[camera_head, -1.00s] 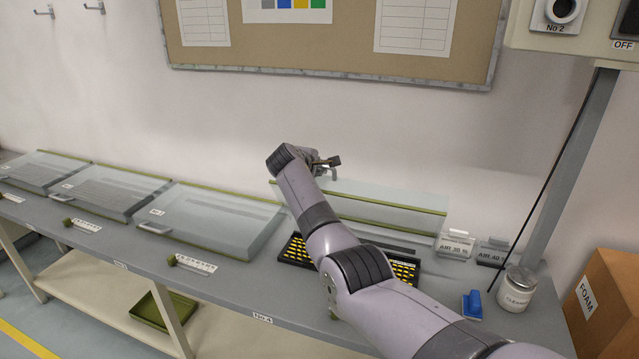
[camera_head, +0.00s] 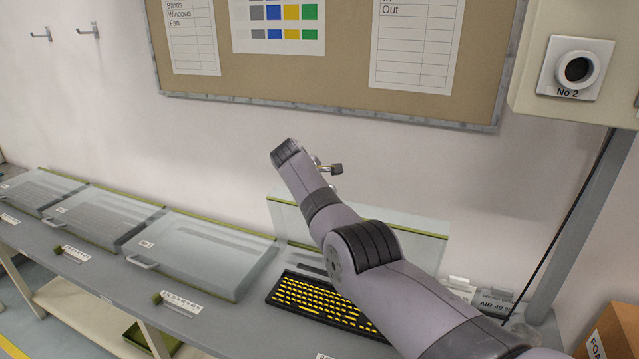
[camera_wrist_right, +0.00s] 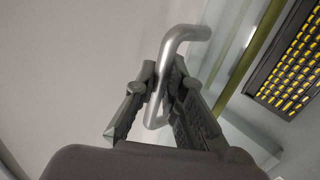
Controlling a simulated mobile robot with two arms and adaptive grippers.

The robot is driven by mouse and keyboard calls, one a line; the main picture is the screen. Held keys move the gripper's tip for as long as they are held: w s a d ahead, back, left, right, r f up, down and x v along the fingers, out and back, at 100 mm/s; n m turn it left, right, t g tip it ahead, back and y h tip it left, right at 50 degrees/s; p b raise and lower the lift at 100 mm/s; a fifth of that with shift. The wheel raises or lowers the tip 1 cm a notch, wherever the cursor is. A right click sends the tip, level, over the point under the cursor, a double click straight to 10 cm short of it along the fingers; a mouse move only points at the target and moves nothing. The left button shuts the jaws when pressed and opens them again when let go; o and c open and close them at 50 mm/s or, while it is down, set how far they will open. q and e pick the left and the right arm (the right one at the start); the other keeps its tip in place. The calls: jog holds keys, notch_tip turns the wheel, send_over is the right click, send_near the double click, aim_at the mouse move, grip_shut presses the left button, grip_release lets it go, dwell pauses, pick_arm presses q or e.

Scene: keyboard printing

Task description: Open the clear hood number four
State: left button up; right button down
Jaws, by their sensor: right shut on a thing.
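The fourth hood (camera_head: 290,220), a clear panel with olive edging, stands raised at the back of the bench, above a black keyboard with yellow keys (camera_head: 318,300). The keyboard is uncovered at the front and also shows in the right wrist view (camera_wrist_right: 296,62). My right gripper (camera_head: 330,169) is above the raised panel, with my arm crossing in front of it. In the right wrist view, my right gripper (camera_wrist_right: 162,85) is shut on a bent metal handle (camera_wrist_right: 184,33). The handle is hard to see in the head view. My left gripper is out of view.
Three closed clear hoods line the bench to the left, the nearest (camera_head: 200,250) beside the keyboard. A notice board (camera_head: 345,80) hangs on the wall behind. A control box (camera_head: 545,110) and post (camera_head: 575,230) stand at right, near a cardboard box (camera_head: 618,330).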

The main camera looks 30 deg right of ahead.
jog(key=c, duration=1.7)
grip_release()
jog(key=shift+w+d+f, duration=0.1)
jog(key=shift+f, duration=0.05)
jog(key=shift+o, duration=0.2)
jog(key=shift+r, duration=0.25)
jog(key=shift+v, duration=0.95)
jog(key=v, duration=1)
jog(key=shift+f, duration=0.2)
